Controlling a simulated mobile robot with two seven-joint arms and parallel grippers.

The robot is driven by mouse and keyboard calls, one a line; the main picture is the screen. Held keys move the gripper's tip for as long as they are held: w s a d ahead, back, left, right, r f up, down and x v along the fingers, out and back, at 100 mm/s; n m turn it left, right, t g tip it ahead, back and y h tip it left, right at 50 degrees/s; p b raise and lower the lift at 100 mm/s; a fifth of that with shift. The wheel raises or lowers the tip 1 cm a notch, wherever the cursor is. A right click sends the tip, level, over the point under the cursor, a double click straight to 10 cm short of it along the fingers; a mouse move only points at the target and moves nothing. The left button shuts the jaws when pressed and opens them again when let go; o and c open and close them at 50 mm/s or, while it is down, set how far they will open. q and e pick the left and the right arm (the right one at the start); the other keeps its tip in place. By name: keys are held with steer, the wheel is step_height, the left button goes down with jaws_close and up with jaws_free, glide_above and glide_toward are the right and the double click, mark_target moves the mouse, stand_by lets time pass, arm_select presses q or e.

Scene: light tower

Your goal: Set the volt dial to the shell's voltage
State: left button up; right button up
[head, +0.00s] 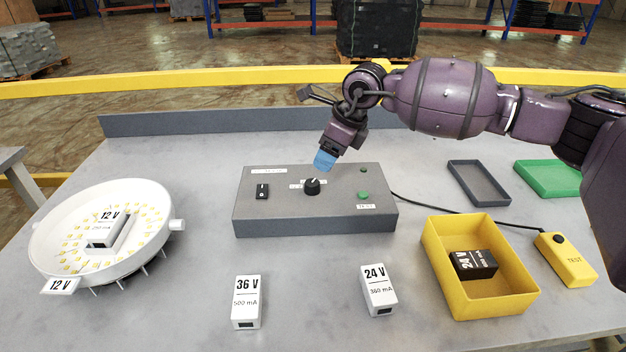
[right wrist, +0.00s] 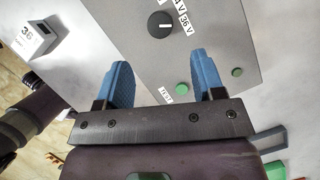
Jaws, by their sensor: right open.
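The volt dial (head: 312,187) is a black knob with a white mark on the grey control box (head: 330,215). In the right wrist view the dial (right wrist: 160,25) has its mark towards the 36 V label (right wrist: 187,26); the 24 V label is partly cut off. The shell (head: 150,245), a round white dish at the left, carries a 12 V tag (head: 60,286). A white 12 V block (head: 107,230) sits inside it. My right gripper (head: 325,160) has blue fingertips, open and empty, above and behind the dial. In its wrist view the fingers (right wrist: 160,65) are apart, with the dial beyond them.
A white 36 V block (head: 246,300) and a white 24 V block (head: 379,288) stand at the front. A yellow bin (head: 485,298) holds a black 24 V block (head: 474,264). A yellow tester (head: 566,262), a grey tray (head: 480,184) and a green tray (head: 548,178) are at the right.

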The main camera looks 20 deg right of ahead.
mark_target(312, 182)
steer(key=b+x, duration=0.1)
steer(key=x, duration=0.7)
arm_select(q)
steer(key=shift+w+d+f, duration=0.25)
steer(key=shift+w+d, duration=0.15)
steer(key=shift+w, duration=0.1)
arm_select(e)
steer(key=shift+w+a+f, duration=0.15)
steer(key=shift+a+f, duration=0.05)
steer(key=shift+f, duration=0.2)
steer(key=shift+c, duration=0.5)
steer(key=c, duration=0.8)
arm_select(q)
steer(key=shift+s+a+f, duration=0.15)
steer(key=shift+a, duration=0.05)
